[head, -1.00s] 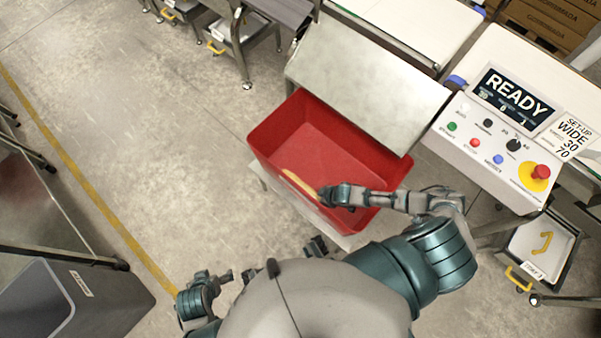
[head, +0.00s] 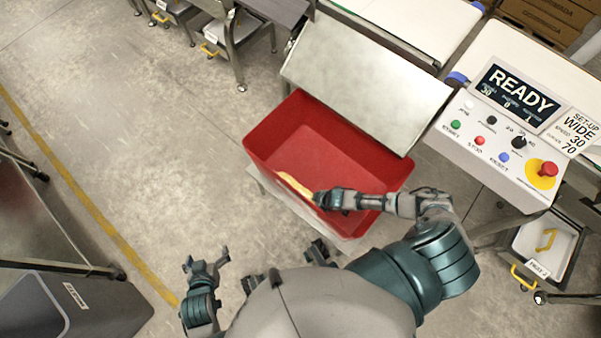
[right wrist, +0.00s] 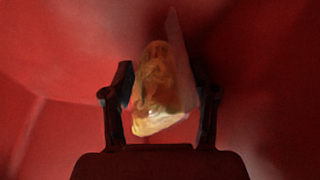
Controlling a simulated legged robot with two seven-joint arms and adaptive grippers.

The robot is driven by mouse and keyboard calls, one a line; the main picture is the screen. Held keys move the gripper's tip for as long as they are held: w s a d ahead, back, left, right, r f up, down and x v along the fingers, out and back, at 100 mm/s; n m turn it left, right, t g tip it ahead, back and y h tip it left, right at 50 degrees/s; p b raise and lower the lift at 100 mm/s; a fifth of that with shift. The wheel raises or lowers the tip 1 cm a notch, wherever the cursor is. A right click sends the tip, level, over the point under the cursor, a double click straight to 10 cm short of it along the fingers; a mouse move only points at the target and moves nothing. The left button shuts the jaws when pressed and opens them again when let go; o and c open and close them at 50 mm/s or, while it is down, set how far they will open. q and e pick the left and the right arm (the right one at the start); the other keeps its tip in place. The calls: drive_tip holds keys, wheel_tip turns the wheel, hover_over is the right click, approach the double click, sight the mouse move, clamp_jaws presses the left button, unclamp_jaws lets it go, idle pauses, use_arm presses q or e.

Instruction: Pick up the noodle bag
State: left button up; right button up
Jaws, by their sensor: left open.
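The noodle bag (head: 294,185) is a yellowish, see-through packet lying in the red bin (head: 262,138) along its near-left side. It also shows in the right wrist view (right wrist: 160,95), between the two dark fingers. My right gripper (head: 318,199) reaches down into the bin at the near end of the bag. In the right wrist view its fingers stand apart with gaps beside the bag, so it looks open around it. The bag's near end is hidden by the gripper. My left gripper (head: 206,262) is open and empty over the floor, left of my body.
A metal chute (head: 365,80) slopes to the bin's far edge. The control panel (head: 500,150) with a READY display and red stop button stands to the right. A grey bin (head: 70,305) is at lower left.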

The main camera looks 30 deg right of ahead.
clamp_jaws()
